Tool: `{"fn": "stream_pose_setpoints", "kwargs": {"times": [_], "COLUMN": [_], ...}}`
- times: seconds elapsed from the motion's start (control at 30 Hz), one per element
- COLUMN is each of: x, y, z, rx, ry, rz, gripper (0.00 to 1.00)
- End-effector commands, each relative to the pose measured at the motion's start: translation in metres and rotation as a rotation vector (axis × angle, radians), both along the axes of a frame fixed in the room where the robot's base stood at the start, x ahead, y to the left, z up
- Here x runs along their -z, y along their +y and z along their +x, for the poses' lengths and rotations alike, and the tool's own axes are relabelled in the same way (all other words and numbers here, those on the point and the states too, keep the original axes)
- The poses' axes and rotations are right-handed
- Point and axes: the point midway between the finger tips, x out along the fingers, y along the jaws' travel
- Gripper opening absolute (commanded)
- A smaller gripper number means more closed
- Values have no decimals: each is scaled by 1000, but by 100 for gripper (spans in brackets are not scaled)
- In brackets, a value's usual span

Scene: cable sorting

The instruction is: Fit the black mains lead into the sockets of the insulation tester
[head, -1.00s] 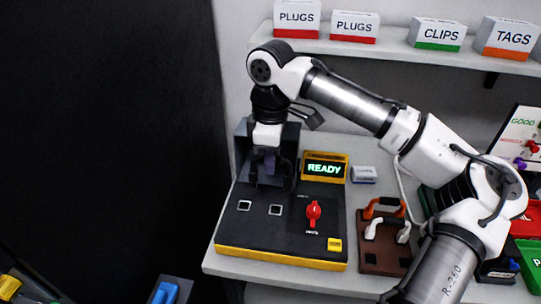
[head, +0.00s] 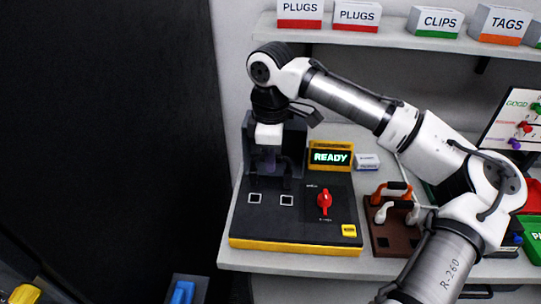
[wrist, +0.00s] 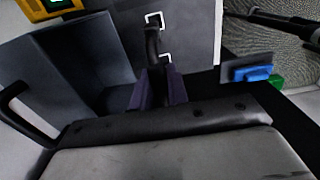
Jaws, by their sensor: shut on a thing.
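The insulation tester (head: 243,223) is a black and yellow console on the bench. It has two white-framed square sockets, the left one (head: 255,198) and the right one (head: 287,200). They also show in the wrist view, one at the top (wrist: 153,19) and one lower (wrist: 168,58). My gripper (head: 272,172) points down above the rear of the console, behind the sockets in the head view. In the wrist view its dark purple fingers are shut on a black piece, seemingly the mains lead (wrist: 152,42), which reaches toward the sockets. Its contact with them is unclear.
A dark grey open box (head: 292,138) stands close behind my gripper. A yellow READY display (head: 331,157), a red knob (head: 324,201) and a yellow button (head: 349,231) are on the tester's right. A brown holder (head: 383,238) with orange and white handles stands beside it.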

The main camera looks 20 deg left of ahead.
Motion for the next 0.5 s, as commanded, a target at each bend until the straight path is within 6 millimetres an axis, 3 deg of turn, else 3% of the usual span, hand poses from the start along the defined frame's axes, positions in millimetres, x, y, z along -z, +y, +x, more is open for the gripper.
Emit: {"fn": "stream_pose_setpoints", "kwargs": {"times": [0.5], "x": [43], "y": [0], "z": [0], "rx": [-1], "ry": [2], "rz": [2], "gripper": [0]}}
